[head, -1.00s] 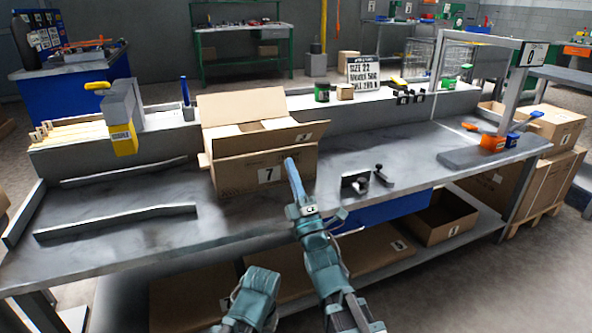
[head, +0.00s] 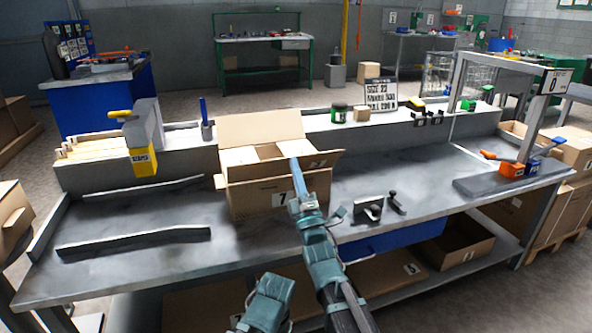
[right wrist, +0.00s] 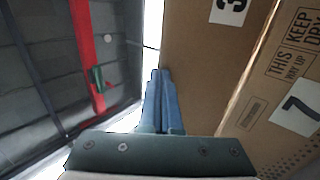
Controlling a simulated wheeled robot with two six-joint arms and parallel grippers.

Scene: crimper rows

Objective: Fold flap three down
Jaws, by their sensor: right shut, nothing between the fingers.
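The cardboard box marked 7 (head: 262,196) stands on the grey workbench, with its tall rear flap (head: 262,128) raised. My left gripper is not in view.
Two small black fixtures (head: 381,206) stand on the bench right of the box. Grey strips (head: 135,240) lie at the left.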

